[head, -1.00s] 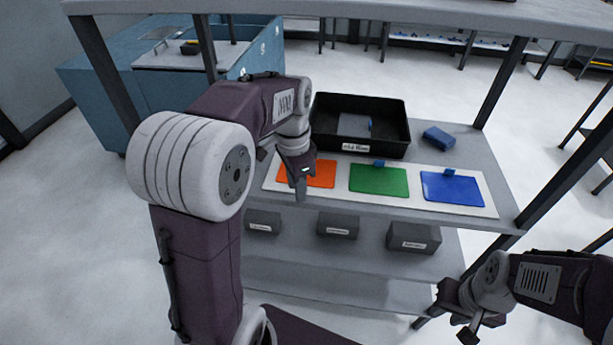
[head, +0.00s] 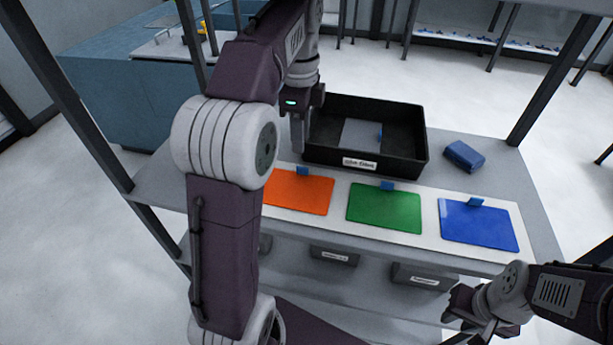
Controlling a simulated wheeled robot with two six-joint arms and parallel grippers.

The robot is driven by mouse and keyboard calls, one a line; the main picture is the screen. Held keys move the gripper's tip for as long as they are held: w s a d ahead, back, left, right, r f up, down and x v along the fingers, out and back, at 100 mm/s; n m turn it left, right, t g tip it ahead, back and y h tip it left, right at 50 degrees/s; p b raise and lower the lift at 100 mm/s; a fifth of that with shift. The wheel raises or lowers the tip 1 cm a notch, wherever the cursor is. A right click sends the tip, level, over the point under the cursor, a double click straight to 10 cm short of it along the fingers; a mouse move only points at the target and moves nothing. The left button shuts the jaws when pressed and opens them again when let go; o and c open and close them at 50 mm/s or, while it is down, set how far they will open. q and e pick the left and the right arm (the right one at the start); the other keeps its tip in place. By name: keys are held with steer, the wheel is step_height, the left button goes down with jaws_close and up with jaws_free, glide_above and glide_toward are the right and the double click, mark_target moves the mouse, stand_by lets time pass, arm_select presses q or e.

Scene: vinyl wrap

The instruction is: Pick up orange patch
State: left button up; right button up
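The orange patch (head: 303,194) lies flat on the white strip (head: 340,200) on the shelf, with a small blue tab (head: 303,171) at its back edge. My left arm covers its left part. My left gripper (head: 299,138) hangs behind the patch, at the left end of the black bin, apart from the patch. Its fingers overlap in this view, so I cannot tell its opening. My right gripper (head: 472,318) is low at the right front, away from the patches, and its opening is unclear.
A green patch (head: 384,209) and a blue patch (head: 478,225) lie right of the orange one, each with a blue tab. The black bin (head: 367,165) behind holds a grey patch (head: 361,135). A blue block (head: 464,156) sits right of the bin. Shelf posts flank the area.

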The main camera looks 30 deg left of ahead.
mark_target(304, 168)
arm_select(q)
steer(key=f+b, duration=0.2)
steer(key=f, duration=0.2)
steer(key=shift+s+b, duration=0.2)
steer(key=shift+b, duration=0.1)
steer(key=shift+w, duration=0.1)
steer(key=f+b, duration=0.2)
steer(key=f, duration=0.1)
steer(key=f+b, duration=0.1)
steer(key=f, duration=0.1)
steer(key=shift+w+d, duration=0.15)
steer(key=shift+d, duration=0.15)
steer(key=shift+w+f, duration=0.1)
steer(key=shift+f, duration=0.05)
steer(key=shift+c, duration=0.6)
jaws_close()
